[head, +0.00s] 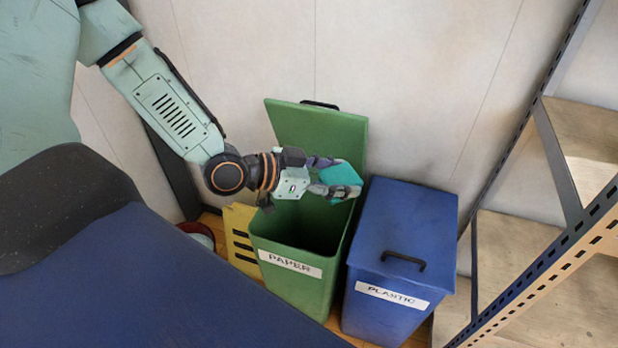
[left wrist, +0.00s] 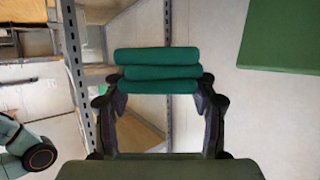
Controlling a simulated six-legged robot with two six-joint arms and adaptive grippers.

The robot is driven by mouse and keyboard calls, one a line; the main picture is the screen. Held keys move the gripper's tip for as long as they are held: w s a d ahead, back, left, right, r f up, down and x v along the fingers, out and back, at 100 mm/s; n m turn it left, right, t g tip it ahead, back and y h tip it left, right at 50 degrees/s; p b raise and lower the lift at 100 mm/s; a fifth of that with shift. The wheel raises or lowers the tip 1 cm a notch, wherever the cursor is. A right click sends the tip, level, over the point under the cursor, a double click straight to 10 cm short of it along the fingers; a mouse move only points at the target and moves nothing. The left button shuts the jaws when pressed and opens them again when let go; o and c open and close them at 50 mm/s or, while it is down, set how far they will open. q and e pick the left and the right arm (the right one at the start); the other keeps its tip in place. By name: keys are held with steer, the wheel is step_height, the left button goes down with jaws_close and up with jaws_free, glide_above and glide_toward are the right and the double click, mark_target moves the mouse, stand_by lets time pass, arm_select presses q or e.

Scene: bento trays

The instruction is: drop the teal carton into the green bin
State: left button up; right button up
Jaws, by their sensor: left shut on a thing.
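The teal carton (head: 340,175) is held by my left gripper (head: 336,182) above the green bin (head: 305,285). The bin is labelled PAPER, and its green lid stands open behind it. In the left wrist view the teal carton (left wrist: 157,72) shows as stacked rounded teal bands between the two dark fingers of my left gripper (left wrist: 158,92). The gripper is shut on it. In the head view the carton is over the right part of the bin's opening. My right gripper is not in view.
A blue bin (head: 405,230) labelled PLASTIC, with its lid closed, stands right of the green bin. A metal shelf rack (head: 560,180) stands at the right. A yellow slotted panel (head: 240,240) is left of the green bin. A wall is behind.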

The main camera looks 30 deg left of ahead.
arm_select(q)
steer(key=w+a+f+n+y+b, duration=0.4)
steer(key=a+f, duration=0.1)
steer(key=f, duration=0.2)
steer(key=w+a+f+n+t+y+b, duration=0.1)
steer(key=w+a+f+n+y+b, duration=0.2)
steer(key=f, duration=0.5)
steer(key=w+a+f+n+t+y+b, duration=0.1)
steer(key=w+a+f+n+y+b, duration=0.3)
steer(key=a+f+y+b, duration=0.1)
step_height(320, 180, down, 3)
steer(key=shift+w+a+n+y+b, duration=0.3)
steer(key=shift+w+a+b, duration=0.05)
steer(key=shift+a+b, duration=0.55)
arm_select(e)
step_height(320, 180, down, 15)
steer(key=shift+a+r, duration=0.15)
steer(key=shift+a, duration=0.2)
arm_select(q)
steer(key=o, duration=1)
steer(key=shift+s, duration=0.1)
